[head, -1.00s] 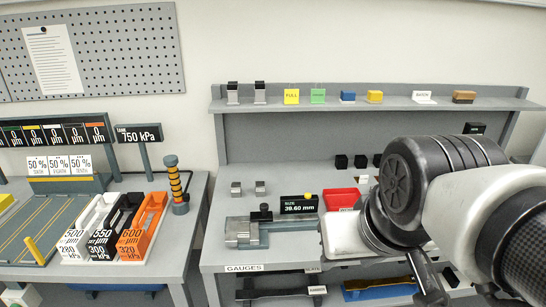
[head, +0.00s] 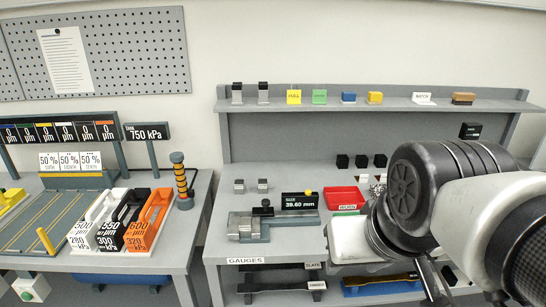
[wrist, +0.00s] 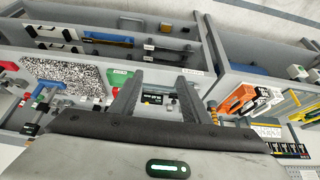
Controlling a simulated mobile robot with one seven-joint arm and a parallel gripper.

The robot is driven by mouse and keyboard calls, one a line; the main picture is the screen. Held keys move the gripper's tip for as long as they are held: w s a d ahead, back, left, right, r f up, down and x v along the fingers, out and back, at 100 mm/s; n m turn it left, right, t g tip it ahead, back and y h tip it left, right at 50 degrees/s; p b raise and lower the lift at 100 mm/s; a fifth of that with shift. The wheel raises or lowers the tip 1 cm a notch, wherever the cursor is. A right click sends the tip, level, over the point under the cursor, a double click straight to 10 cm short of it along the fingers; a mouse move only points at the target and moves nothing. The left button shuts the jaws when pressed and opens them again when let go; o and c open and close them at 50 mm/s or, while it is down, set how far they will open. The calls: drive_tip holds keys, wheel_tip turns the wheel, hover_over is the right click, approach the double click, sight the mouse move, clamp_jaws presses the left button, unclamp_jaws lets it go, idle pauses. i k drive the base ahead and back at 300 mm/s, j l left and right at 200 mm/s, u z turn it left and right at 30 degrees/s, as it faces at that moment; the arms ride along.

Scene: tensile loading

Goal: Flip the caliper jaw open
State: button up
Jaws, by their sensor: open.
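The caliper (head: 250,226) is a grey metal tool lying on the bench, with a block-like jaw at its left, a small black knob on top and a beam running right. Its black readout (head: 300,201) behind it shows 39.60 mm. I cannot tell a gap between its jaws. My gripper is at the right in the head view, where its fingertips are hidden. In the wrist view my gripper (wrist: 160,84) is open and empty, its two dark fingers apart. The readout (wrist: 152,98) shows between the fingers, beyond them; the caliper is too small to make out there.
A red bin (head: 344,198) stands right of the readout. Two small grey blocks (head: 251,186) sit behind the caliper. A shelf (head: 380,103) with coloured cards and blocks runs above. A rack of labelled white, black and orange holders (head: 120,222) is on the left bench.

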sight(266, 210)
drive_tip(key=i+j, duration=0.8)
